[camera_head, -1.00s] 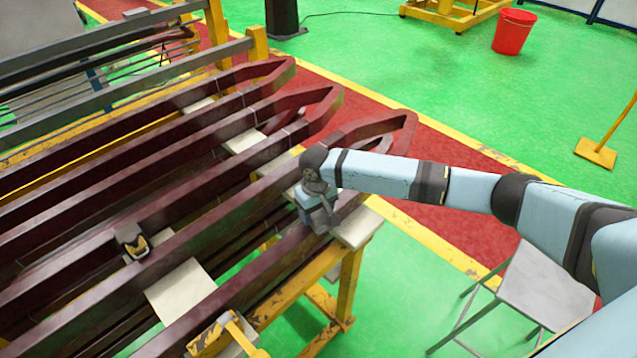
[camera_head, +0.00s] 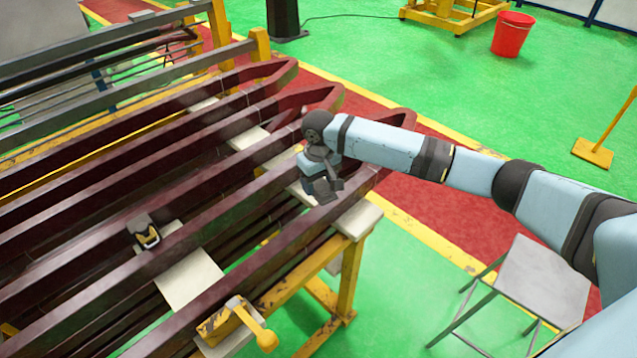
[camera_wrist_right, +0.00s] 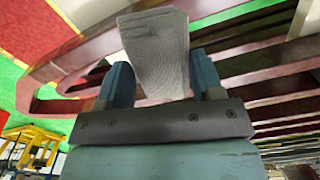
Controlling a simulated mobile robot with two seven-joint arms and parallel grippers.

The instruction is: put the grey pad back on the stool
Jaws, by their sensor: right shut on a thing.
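The grey pad (camera_wrist_right: 158,50) is a ribbed, wedge-like block. In the right wrist view it stands between the two blue fingers of my right gripper (camera_wrist_right: 163,82), which is shut on it. The stool (camera_head: 545,280) stands on the floor at the lower right, with a bare grey top. My left gripper is out of view.
Long dark red coils (camera_head: 180,170) lie on a yellow frame (camera_head: 348,280) with pale boards (camera_head: 190,280) between them. A red bucket (camera_head: 512,33) stands far off.

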